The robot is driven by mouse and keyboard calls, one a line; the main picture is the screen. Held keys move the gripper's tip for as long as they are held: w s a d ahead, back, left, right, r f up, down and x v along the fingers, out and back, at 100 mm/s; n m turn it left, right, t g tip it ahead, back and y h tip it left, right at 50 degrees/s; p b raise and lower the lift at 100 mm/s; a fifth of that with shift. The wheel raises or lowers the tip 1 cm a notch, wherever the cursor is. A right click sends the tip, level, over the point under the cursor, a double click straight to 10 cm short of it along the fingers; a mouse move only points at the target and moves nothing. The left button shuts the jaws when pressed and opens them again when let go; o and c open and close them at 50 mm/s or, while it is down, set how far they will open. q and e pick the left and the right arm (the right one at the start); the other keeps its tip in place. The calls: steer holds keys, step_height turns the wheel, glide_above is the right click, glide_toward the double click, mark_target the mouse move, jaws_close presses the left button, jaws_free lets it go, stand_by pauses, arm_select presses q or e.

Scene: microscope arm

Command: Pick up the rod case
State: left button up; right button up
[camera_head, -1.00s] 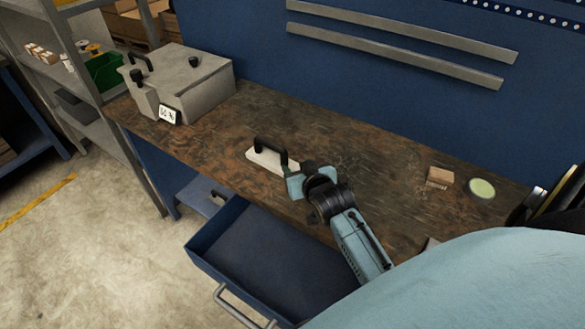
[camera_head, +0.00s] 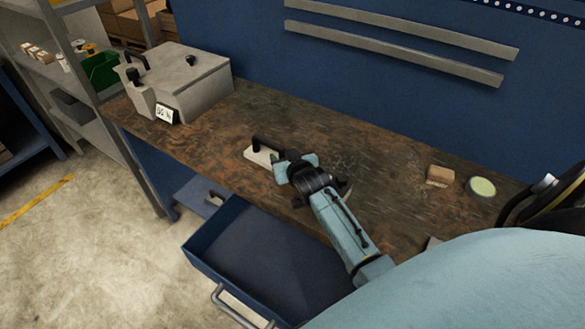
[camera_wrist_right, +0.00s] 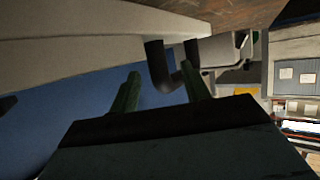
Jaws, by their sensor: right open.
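The rod case (camera_head: 260,156) is a pale, flat piece with a black handle (camera_head: 266,145), lying on the worn brown workbench. My right gripper (camera_head: 281,161) is at its right end, close to the handle. In the right wrist view the two dark green fingers (camera_wrist_right: 160,90) are spread apart, and the black handle (camera_wrist_right: 157,66) shows between and just beyond their tips. The pale case body (camera_wrist_right: 100,28) runs across the top of that view. I cannot tell whether a finger touches the handle. My left gripper is not in view.
A grey lidded box (camera_head: 190,84) with black knobs stands at the bench's left end. A blue drawer (camera_head: 262,255) stands open below the front edge. A small tan block (camera_head: 439,175) and a pale green disc (camera_head: 482,187) lie to the right. The bench behind the case is clear.

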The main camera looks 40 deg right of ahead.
jaws_close()
steer(key=shift+r, duration=0.2)
